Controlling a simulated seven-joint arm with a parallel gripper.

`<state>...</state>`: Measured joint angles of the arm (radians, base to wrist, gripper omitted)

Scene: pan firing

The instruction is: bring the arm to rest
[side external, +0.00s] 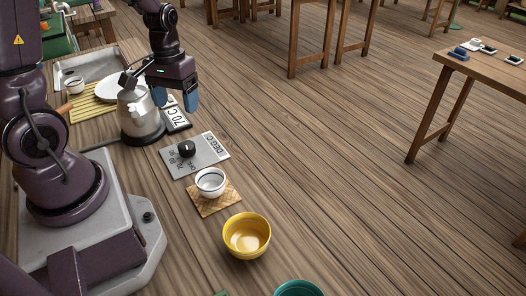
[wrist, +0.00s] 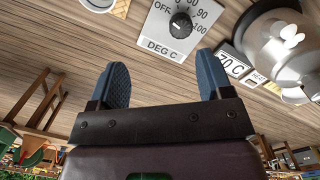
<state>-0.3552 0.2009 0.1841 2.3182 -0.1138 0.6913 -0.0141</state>
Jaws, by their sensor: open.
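My gripper (side external: 171,100) is above the work surface, beside the silver kettle (side external: 137,110). Its two blue fingertips are apart with nothing between them, as the wrist view (wrist: 164,85) also shows. The kettle stands upright on a dark base, and in the wrist view it shows at the upper right (wrist: 285,45). The gripper is apart from the kettle in the wrist view.
A dial plate (side external: 205,157) with a black knob lies in front of the kettle. A white cup (side external: 210,181) sits on a woven mat (side external: 216,204). A yellow bowl (side external: 246,236) and teal bowl (side external: 299,289) stand nearer. A metal tray (side external: 100,68) is behind. Wooden floor lies right.

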